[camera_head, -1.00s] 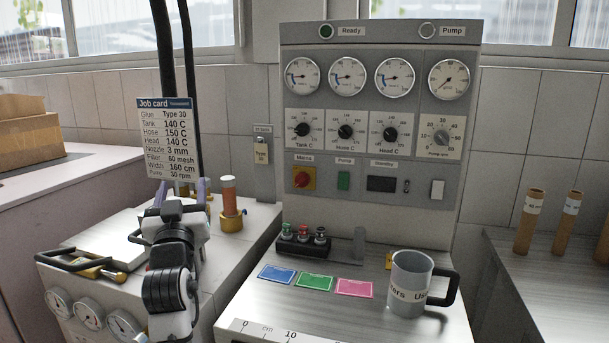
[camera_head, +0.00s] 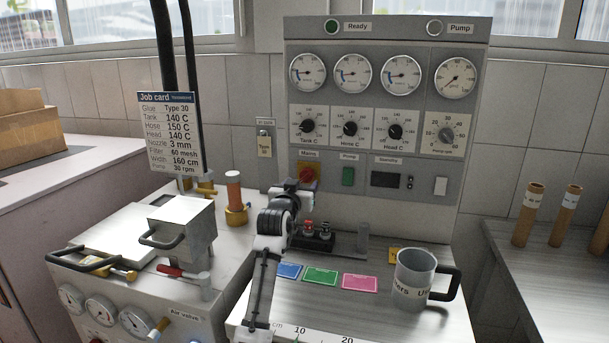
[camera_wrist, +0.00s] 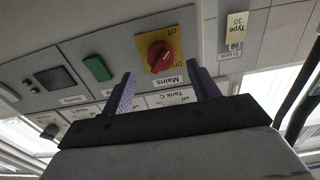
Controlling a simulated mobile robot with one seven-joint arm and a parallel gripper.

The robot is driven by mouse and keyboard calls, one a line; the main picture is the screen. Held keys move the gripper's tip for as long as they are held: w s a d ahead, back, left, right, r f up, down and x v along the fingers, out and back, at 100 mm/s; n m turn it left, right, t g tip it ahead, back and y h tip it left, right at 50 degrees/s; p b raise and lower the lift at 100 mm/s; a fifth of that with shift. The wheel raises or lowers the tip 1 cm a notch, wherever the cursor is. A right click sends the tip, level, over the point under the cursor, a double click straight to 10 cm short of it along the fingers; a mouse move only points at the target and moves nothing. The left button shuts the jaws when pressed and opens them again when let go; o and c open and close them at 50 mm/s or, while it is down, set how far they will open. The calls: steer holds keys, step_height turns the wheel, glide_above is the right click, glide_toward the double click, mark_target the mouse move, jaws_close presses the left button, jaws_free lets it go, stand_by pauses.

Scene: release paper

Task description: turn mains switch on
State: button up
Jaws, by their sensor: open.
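The mains switch (camera_head: 308,172) is a red rotary knob on a yellow plate, at the lower left of the grey control panel (camera_head: 465,110). In the head view my gripper (camera_head: 301,188) is in front of it and covers part of it. The wrist view looks at the panel upside down. There the red knob (camera_wrist: 162,57) shows with its "Mains" label. My gripper (camera_wrist: 164,84) is open, its two purple-grey fingers apart with nothing between them. The knob appears beyond the fingertips, roughly between them. I cannot tell whether they touch the panel.
The green pump button (camera_head: 348,176) is right of the switch. Below stand a dark block with small knobs (camera_head: 318,238), coloured cards (camera_head: 320,276) and a grey mug (camera_head: 413,279). A tank with a handle (camera_head: 183,222) and the job card (camera_head: 169,132) are at left.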

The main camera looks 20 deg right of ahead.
mark_target(305, 178)
steer(key=shift+p+x, duration=0.55)
steer(key=shift+x, duration=1.75)
steer(key=c, duration=1)
steer(key=shift+o, duration=0.2)
